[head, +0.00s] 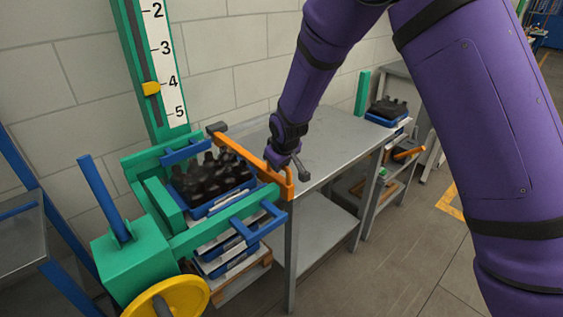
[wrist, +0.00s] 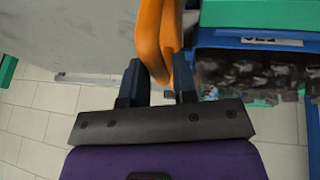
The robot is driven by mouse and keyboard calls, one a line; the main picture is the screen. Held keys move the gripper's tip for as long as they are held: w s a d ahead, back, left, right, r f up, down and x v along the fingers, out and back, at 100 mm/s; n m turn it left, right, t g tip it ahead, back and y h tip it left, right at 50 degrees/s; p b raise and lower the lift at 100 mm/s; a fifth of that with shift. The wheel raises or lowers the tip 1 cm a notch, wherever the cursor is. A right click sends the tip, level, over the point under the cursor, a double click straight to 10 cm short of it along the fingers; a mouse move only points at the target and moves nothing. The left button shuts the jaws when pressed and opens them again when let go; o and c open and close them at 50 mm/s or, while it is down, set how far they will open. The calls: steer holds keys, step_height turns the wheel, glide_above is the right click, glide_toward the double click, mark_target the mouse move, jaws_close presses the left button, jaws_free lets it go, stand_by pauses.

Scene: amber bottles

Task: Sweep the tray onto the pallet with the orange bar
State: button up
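The orange bar (head: 246,154) runs along the right side of the green frame, next to the tray, and bends down at its near end. My gripper (wrist: 160,80) has a finger on each side of the bar's orange handle (wrist: 153,40) and appears closed on it. The blue tray (head: 226,203) holds several dark bottles (head: 212,174) and sits between the green rails, left of the bar. In the wrist view, bottles (wrist: 240,72) show at the right. The wooden pallet (head: 238,281) lies below, under stacked blue trays (head: 222,266); the stack partly hides it.
A grey metal table (head: 335,140) stands right of the frame. Another tray with dark bottles (head: 388,108) sits at the back right. A green post with a number scale (head: 166,55) rises behind the frame. A yellow wheel (head: 165,300) is at the near left. Floor is clear at the right.

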steer(key=o, duration=0.3)
steer(key=shift+s+a, duration=0.2)
steer(key=shift+w, duration=0.1)
steer(key=shift+d+r, duration=0.1)
steer(key=shift+r, duration=0.05)
steer(key=a+v, duration=0.1)
steer(key=v, duration=0.9)
steer(key=shift+s+d+r, duration=0.2)
steer(key=shift+d, duration=0.25)
